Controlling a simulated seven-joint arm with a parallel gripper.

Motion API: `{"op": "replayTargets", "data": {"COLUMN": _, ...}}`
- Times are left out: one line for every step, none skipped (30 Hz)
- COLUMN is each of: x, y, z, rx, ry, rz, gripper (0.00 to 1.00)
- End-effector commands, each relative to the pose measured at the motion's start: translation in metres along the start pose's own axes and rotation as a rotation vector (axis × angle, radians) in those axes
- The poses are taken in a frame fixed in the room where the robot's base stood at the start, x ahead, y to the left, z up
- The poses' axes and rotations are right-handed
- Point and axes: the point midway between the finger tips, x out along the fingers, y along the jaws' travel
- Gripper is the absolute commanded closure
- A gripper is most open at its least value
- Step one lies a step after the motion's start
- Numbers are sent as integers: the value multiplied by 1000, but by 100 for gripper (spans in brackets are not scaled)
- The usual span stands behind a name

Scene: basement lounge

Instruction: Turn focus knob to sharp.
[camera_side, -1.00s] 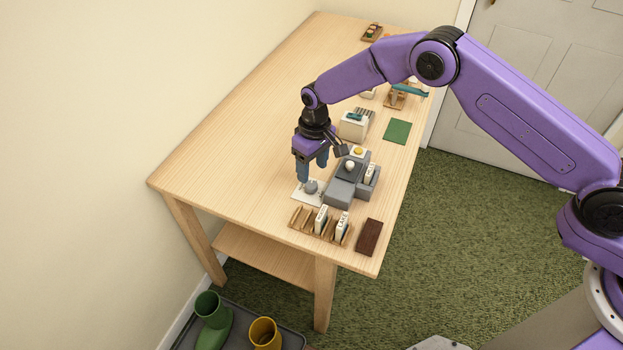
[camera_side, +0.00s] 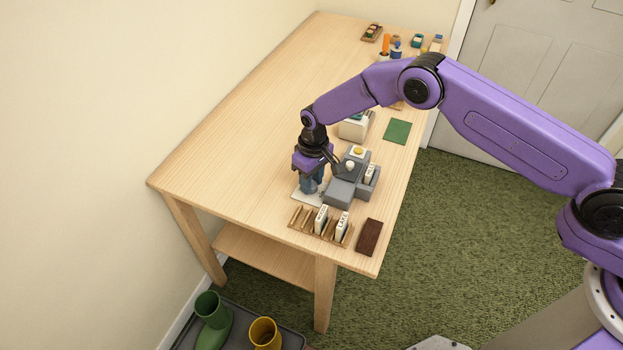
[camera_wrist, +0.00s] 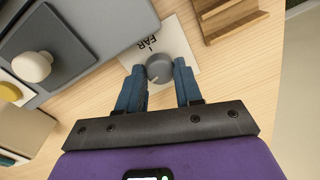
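The focus knob (camera_wrist: 160,69) is a round grey dial with a pale pointer line, on a white card (camera_wrist: 190,47) that lies on the table. The word "FAR" shows on the card in the wrist view; other lettering is partly hidden. In the side view the card (camera_side: 303,196) shows beside the grey device (camera_side: 342,190), and the knob is hidden by the fingers. My gripper (camera_wrist: 160,72) points down with one blue finger at each side of the knob. The fingers lie against its sides, shut on it.
The grey device with a white knob (camera_side: 350,165) and yellow button (camera_side: 358,151) stands close on the right. A wooden rack (camera_side: 330,234) with white tiles is in front. A dark brown block (camera_side: 369,237) lies near the table edge. The table's left side is clear.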

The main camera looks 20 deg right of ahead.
Motion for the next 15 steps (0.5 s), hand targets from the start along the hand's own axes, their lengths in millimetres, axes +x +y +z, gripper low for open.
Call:
{"op": "replayTargets", "data": {"x": 0, "y": 0, "z": 0, "rx": 3, "ry": 0, "rz": -1, "gripper": 96}}
{"op": "replayTargets", "data": {"x": 0, "y": 0, "z": 0, "rx": 7, "ry": 0, "rz": -1, "gripper": 96}}
{"op": "replayTargets", "data": {"x": 0, "y": 0, "z": 0, "rx": 20, "ry": 1, "rz": -1, "gripper": 96}}
{"op": "replayTargets", "data": {"x": 0, "y": 0, "z": 0, "rx": 35, "ry": 1, "rz": -1, "gripper": 96}}
{"op": "replayTargets", "data": {"x": 0, "y": 0, "z": 0, "rx": 53, "ry": 2, "rz": -1, "gripper": 95}}
{"op": "replayTargets", "data": {"x": 0, "y": 0, "z": 0, "rx": 83, "ry": 4, "rz": -1, "gripper": 95}}
{"op": "replayTargets", "data": {"x": 0, "y": 0, "z": 0, "rx": 108, "ry": 6, "rz": -1, "gripper": 95}}
{"op": "replayTargets", "data": {"x": 0, "y": 0, "z": 0, "rx": 132, "ry": 8, "rz": -1, "gripper": 95}}
{"op": "replayTargets", "data": {"x": 0, "y": 0, "z": 0, "rx": 164, "ry": 10, "rz": -1, "gripper": 95}}
{"op": "replayTargets", "data": {"x": 0, "y": 0, "z": 0, "rx": 185, "ry": 11, "rz": -1, "gripper": 95}}
{"op": "replayTargets", "data": {"x": 0, "y": 0, "z": 0, "rx": 205, "ry": 12, "rz": -1, "gripper": 95}}
{"op": "replayTargets", "data": {"x": 0, "y": 0, "z": 0, "rx": 229, "ry": 13, "rz": -1, "gripper": 95}}
{"op": "replayTargets", "data": {"x": 0, "y": 0, "z": 0, "rx": 243, "ry": 13, "rz": -1, "gripper": 95}}
{"op": "replayTargets", "data": {"x": 0, "y": 0, "z": 0, "rx": 256, "ry": 14, "rz": -1, "gripper": 95}}
{"op": "replayTargets", "data": {"x": 0, "y": 0, "z": 0, "rx": 267, "ry": 14, "rz": -1, "gripper": 95}}
